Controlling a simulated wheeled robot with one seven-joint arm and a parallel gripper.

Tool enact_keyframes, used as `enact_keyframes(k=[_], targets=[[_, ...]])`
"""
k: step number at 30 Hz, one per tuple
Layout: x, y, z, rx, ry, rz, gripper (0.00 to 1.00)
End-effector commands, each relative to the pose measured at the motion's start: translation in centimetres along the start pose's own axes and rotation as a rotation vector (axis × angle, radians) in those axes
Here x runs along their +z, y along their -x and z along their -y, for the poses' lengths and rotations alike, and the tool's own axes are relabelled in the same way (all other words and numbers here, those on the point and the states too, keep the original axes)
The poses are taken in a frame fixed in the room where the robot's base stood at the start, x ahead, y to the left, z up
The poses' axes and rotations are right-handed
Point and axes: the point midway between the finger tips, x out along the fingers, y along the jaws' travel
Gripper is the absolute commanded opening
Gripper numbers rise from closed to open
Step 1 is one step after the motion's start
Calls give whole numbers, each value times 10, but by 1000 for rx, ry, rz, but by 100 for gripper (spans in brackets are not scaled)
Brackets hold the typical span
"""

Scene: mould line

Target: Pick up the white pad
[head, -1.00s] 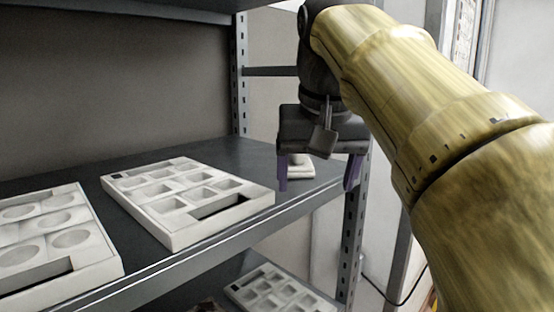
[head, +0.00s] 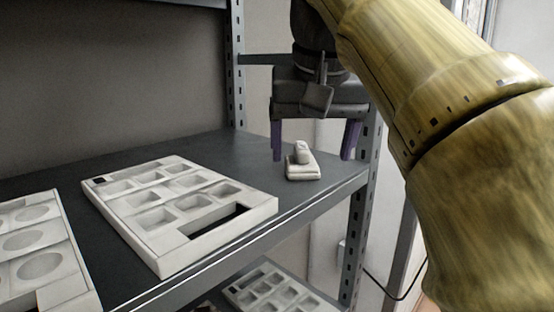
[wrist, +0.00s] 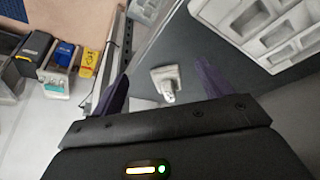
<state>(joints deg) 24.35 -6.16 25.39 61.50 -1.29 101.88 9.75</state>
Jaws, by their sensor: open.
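The white pad (head: 302,166) lies on the dark shelf near its right end, a flat block with a small raised knob on top. It also shows in the wrist view (wrist: 164,76), between the two purple fingers and beyond their tips. My gripper (head: 317,158) is open and empty, with its fingers pointing down above and around the pad's position in the head view. I cannot tell exactly how far the fingertips are from the pad. Nothing hides the pad in the head view.
A white mould tray (head: 150,240) with square pockets lies left of the pad. Another tray (head: 75,262) with round pockets is further left. A metal post (head: 357,235) stands at the shelf's right end. A lower shelf holds another tray (head: 240,298).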

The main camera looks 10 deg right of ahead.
Motion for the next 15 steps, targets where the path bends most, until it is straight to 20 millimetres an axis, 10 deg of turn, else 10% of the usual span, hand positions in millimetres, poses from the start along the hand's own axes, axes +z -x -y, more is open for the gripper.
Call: enact_keyframes(k=[15], targets=[[-79,-30,0,0,-1,2,78]])
